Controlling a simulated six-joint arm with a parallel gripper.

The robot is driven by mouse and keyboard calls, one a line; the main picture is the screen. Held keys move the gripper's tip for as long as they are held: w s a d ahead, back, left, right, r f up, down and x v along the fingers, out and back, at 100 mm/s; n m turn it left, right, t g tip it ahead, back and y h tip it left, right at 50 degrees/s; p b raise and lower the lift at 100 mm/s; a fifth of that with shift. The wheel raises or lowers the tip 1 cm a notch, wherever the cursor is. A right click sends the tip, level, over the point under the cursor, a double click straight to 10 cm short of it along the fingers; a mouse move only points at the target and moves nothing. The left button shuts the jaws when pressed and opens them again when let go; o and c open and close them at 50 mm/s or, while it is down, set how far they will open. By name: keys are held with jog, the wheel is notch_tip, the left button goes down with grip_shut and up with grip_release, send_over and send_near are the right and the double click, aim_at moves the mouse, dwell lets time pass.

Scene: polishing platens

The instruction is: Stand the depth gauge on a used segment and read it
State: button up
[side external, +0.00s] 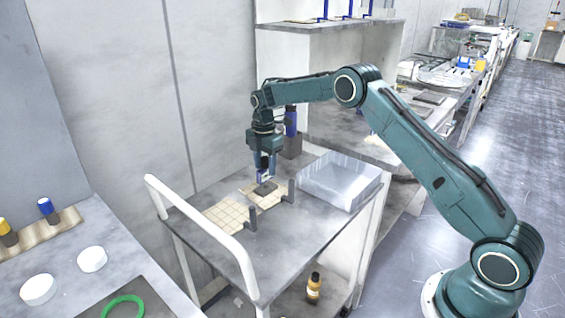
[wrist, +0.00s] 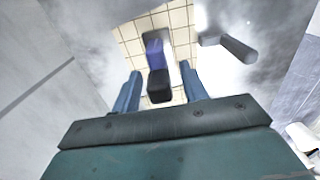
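A small purple-and-black piece, seemingly the depth gauge (wrist: 154,52), lies below my gripper in the wrist view. Its black end (wrist: 159,87) is nearest the camera. In the side view its purple and pale body (side external: 263,178) shows just under the fingers, by a dark block (side external: 266,188) on the tan gridded tiles (side external: 222,216). Whether it stands on that block I cannot tell. My gripper (wrist: 160,69) points down, its two blue fingers apart on either side of the piece, with gaps visible on both sides. In the side view my gripper (side external: 264,165) is above the tiles.
A clear tray (side external: 340,182) is on the cart's right, and a blue-topped bottle (side external: 291,122) stands behind. The white cart handle (side external: 205,235) rises at the front left. The cart top's front right is clear.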

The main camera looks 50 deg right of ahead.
jog(key=shift+r, duration=0.15)
notch_tip(320, 180, up, 12)
dwell(0.8)
dwell(0.5)
jog(key=s+a+r+m+t, duration=0.1)
jog(key=s+a+r+m, duration=0.25)
jog(key=s+r, duration=0.5)
jog(key=s+a+r+m+t, duration=0.25)
jog(key=s+r+m, duration=0.35)
jog(key=s, duration=0.4)
jog(key=s+a+f+m, duration=0.1)
jog(key=s+f+m, duration=0.1)
jog(key=s, duration=0.6)
jog(key=s+a+f+m+t, duration=0.1)
jog(key=s+m, duration=0.2)
jog(key=s, duration=0.5)
jog(key=s+a+f+m+t, duration=0.1)
jog(key=s+f+m, duration=0.1)
jog(key=s, duration=0.6)
jog(key=shift+s+a+f+m, duration=0.25)
jog(key=shift+s+f+m, duration=0.1)
jog(key=shift+m, duration=0.4)
